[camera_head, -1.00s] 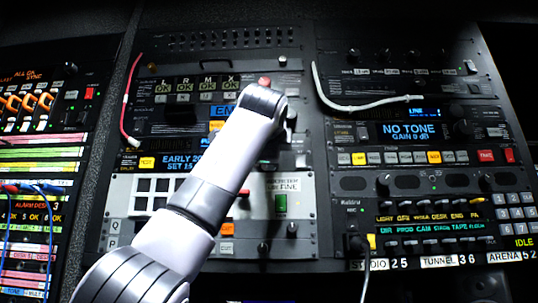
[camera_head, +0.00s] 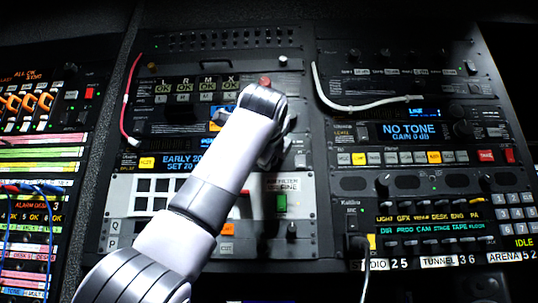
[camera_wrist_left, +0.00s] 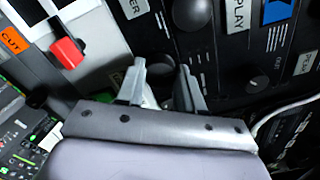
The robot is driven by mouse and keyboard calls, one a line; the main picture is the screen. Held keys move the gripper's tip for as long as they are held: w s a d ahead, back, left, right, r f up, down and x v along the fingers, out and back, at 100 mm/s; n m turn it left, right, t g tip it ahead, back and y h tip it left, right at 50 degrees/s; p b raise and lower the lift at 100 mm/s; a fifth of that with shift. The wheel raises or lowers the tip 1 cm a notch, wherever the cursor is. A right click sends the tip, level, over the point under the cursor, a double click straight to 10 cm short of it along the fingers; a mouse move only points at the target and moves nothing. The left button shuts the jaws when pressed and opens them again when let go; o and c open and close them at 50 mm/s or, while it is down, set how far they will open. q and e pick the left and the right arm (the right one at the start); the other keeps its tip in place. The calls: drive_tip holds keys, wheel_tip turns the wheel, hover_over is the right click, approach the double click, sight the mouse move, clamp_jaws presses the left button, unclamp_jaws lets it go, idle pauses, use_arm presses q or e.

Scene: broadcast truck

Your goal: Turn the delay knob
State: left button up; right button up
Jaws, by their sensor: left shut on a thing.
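My left arm comes in from the lower left in the head view, and its gripper (camera_head: 272,152) is at the right end of the delay unit in the middle rack. The unit's blue display (camera_head: 182,163) reads "EARLY 20…" and "SET 70", partly covered by my arm. In the left wrist view my left gripper (camera_wrist_left: 162,80) has one finger on each side of a dark round knob (camera_wrist_left: 159,63) and is shut on it. In the head view the gripper hides this knob. My right gripper is not in view.
A white cable (camera_head: 365,104) hangs across the right rack, and a red cable (camera_head: 127,105) is on the left.

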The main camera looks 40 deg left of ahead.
use_arm(q)
drive_tip(key=shift+w+d+f, duration=0.1)
drive_tip(key=o, duration=1)
drive_tip(key=shift+o, duration=0.2)
drive_tip(key=b+v, duration=0.3)
drive_tip(key=v, duration=0.4)
drive_tip(key=shift+d, duration=0.1)
